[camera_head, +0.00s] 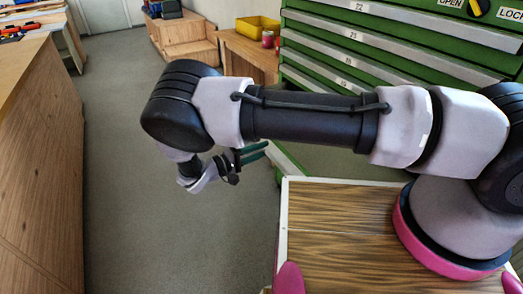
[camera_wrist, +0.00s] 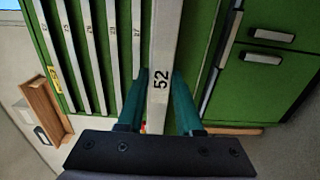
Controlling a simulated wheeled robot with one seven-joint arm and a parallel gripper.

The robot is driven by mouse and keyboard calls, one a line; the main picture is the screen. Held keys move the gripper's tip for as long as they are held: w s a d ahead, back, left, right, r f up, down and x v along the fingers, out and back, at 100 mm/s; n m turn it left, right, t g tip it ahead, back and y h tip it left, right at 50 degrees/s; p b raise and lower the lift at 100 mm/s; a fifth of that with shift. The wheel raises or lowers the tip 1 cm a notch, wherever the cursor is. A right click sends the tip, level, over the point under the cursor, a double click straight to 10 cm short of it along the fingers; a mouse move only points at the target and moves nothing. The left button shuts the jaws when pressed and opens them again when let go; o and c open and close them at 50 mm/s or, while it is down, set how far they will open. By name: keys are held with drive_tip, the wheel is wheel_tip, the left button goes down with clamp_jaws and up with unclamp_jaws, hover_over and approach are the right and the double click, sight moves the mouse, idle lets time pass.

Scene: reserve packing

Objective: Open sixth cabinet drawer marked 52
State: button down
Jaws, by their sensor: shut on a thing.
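The drawer marked 52 shows in the wrist view as a long pale label strip (camera_wrist: 161,45) with the number 52, turned on its side. My gripper (camera_wrist: 159,78) has its two green fingers on either side of this strip and is shut on it. The strip looks larger and closer than the neighbouring ones. In the head view my gripper (camera_head: 258,152) is low at the left of the green cabinet (camera_head: 290,52). A green and pale drawer front (camera_head: 289,168) beside it appears to stand out from the cabinet; my arm hides part of it.
Other closed drawers (camera_head: 350,38) lie above. A lock marked OPEN and LOCK (camera_head: 478,7) is at the top right. A wooden bench (camera_head: 245,55) with a yellow bin (camera_head: 258,26) stands behind. Grey floor (camera_head: 130,130) is clear left of my gripper, up to a wooden counter (camera_head: 40,170).

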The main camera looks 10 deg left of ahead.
drive_tip(key=c, duration=0.8)
unclamp_jaws()
drive_tip(key=shift+s+f, duration=0.15)
drive_tip(key=shift+f, duration=0.2)
drive_tip(key=shift+o, duration=0.9)
drive_tip(key=shift+r, duration=0.15)
drive_tip(key=v, duration=1)
drive_tip(key=shift+a, duration=0.3)
drive_tip(key=shift+s, duration=0.1)
